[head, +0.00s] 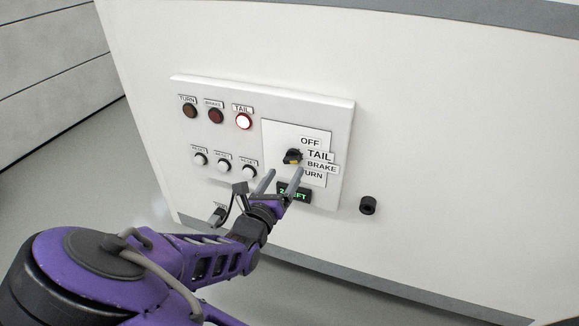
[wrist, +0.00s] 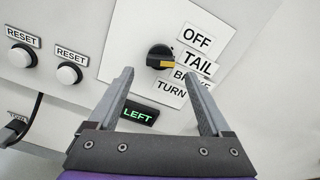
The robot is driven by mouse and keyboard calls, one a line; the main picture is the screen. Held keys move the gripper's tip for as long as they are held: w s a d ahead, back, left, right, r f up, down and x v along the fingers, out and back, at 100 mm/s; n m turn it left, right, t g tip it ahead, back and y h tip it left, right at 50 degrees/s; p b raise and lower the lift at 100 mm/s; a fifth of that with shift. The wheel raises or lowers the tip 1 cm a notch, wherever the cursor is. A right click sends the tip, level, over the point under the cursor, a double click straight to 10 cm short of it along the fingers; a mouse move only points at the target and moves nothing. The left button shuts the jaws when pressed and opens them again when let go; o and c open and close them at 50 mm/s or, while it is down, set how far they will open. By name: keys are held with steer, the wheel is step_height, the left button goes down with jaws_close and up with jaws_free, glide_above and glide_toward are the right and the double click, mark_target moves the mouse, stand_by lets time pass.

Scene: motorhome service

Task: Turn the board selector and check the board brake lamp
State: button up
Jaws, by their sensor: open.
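The board selector (head: 292,157) is a black knob with a yellow pointer on a white plate with OFF, TAIL, BRAKE and TURN labels. In the wrist view the selector (wrist: 160,57) has its yellow pointer towards the right, near the TAIL label (wrist: 198,62). The brake lamp (head: 215,116) is dark red and unlit. The tail lamp (head: 243,121) beside it glows bright. My gripper (head: 283,173) is open and empty, just below the selector. In the wrist view its fingertips (wrist: 163,74) are apart, with the knob beyond and between them, and no contact shows.
The turn lamp (head: 189,110) is dark. Three reset buttons (head: 223,166) sit below the lamps. A green-lit display (head: 293,193) reading LEFT lies below the selector, partly behind my gripper. A black round knob (head: 367,205) projects from the wall at right.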

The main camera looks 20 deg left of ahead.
mark_target(289, 163)
steer(key=shift+w+d, duration=0.15)
steer(key=shift+w, duration=2.05)
steer(key=shift+c, duration=0.3)
jaws_close()
steer(key=m, duration=0.4)
steer(key=shift+f+b, duration=0.1)
steer(key=shift+b, duration=0.3)
steer(key=shift+m+b, duration=0.85)
steer(key=shift+m, duration=0.95)
steer(key=shift+a, duration=0.2)
